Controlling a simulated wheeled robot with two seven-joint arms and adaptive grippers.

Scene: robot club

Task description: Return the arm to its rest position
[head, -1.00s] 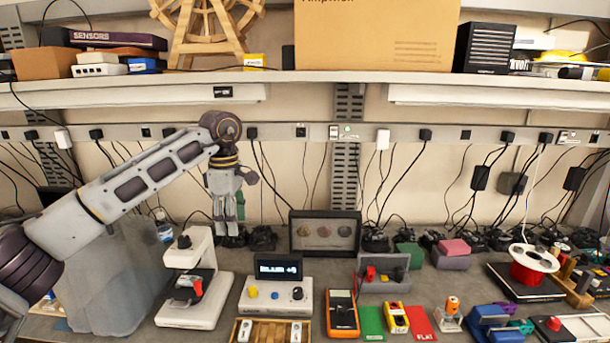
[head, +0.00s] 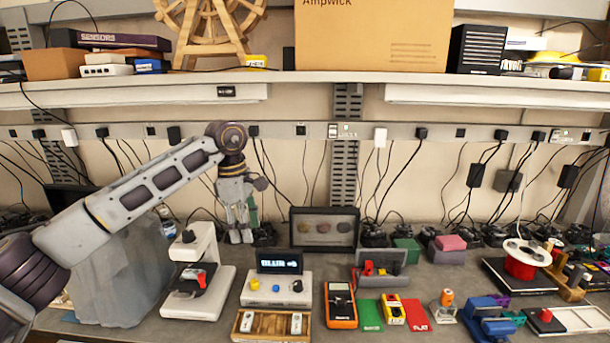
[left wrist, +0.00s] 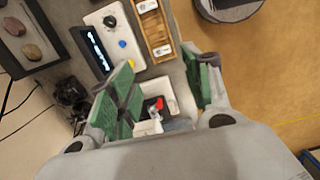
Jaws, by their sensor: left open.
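My left arm comes in from the left in the head view. Its gripper (head: 239,232) points down above the back of the bench, behind the white microscope-like device (head: 198,274) and left of the dark framed display (head: 324,230). In the left wrist view the two green-padded fingers of my left gripper (left wrist: 162,92) stand wide apart with nothing between them. The white device with a red part (left wrist: 160,104) shows below and between the fingers, apart from them. My right gripper is in neither view.
A box with a lit screen (head: 277,288), a wooden tray (head: 270,338), an orange multimeter (head: 341,305) and a grey holder (head: 379,270) stand along the bench. A shelf (head: 330,77) runs above, carrying a large cardboard box (head: 373,35). Cables hang along the wall.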

